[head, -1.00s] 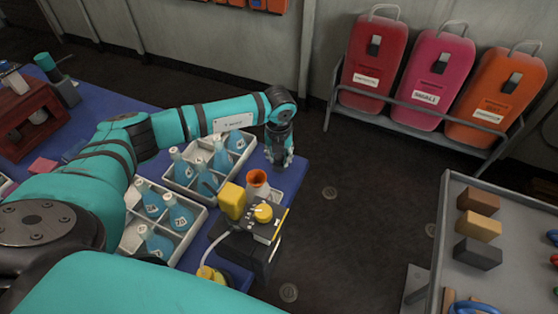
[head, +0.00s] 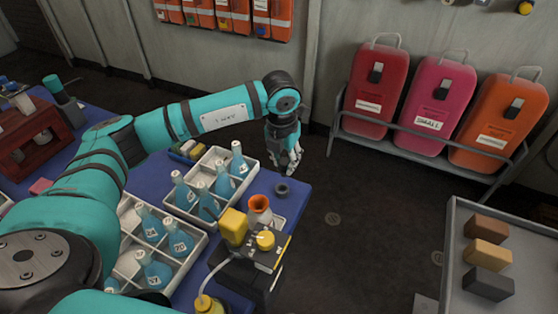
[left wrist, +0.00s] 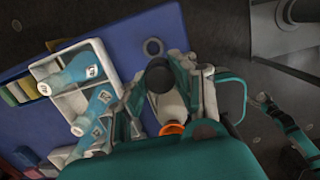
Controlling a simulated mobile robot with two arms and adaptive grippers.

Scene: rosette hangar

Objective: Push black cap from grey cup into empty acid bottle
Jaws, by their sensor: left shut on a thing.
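My left gripper (head: 291,166) points down near the far right corner of the blue table. In the left wrist view its fingers (left wrist: 158,78) are shut on a round black cap (left wrist: 159,74). In the head view I cannot make out the cap. A small grey cup (head: 282,189), seen as a dark ring in the left wrist view (left wrist: 153,47), stands on the table, apart from the gripper. Bottles with blue contents (head: 221,181) stand in a white crate. I cannot tell which bottle is the empty one. A dark and teal part, perhaps my right gripper (left wrist: 268,105), shows small in the left wrist view.
An orange-rimmed vessel (head: 259,204) stands near the cup, beside a yellow block (head: 233,226) and a box with a yellow knob (head: 265,241). A second bottle crate (head: 186,267) is nearer. A grey cart (head: 523,231) is at the right, with open floor between.

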